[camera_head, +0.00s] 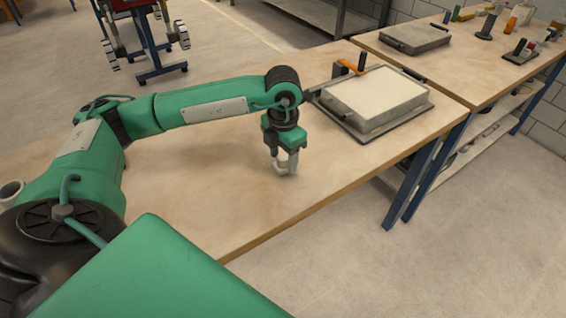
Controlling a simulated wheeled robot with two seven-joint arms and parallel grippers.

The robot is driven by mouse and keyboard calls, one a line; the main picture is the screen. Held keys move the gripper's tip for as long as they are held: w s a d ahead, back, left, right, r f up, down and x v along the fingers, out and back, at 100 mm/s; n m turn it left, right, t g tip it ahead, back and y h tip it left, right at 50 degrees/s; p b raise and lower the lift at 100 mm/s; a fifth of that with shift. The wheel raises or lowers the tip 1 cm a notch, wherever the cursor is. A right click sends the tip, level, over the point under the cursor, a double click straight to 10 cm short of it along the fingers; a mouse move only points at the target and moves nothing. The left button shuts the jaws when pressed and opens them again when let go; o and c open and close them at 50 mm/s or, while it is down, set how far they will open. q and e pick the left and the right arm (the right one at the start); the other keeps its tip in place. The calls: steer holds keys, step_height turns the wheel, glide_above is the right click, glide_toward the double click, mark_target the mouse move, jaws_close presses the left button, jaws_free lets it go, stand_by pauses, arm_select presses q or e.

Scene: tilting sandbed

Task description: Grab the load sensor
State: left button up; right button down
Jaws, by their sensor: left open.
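My left gripper (284,166) points straight down over the wooden bench (225,180), near its front edge. Its jaws are open, with the fingertips close to the bench top. Pale grey shapes show at the fingertips; I cannot tell whether they are only the fingers or include a small load sensor between them. No load sensor can be made out for certain elsewhere. My right gripper is not in view.
The sandbed (425,106), a grey-rimmed tray of pale sand, stands right of the gripper. An orange-handled clamp (350,67) is at its back corner. A second bench (470,66) holds a grey case (415,37) and small tools. The bench left of the gripper is clear.

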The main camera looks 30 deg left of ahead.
arm_select(q)
steer(key=c, duration=1.1)
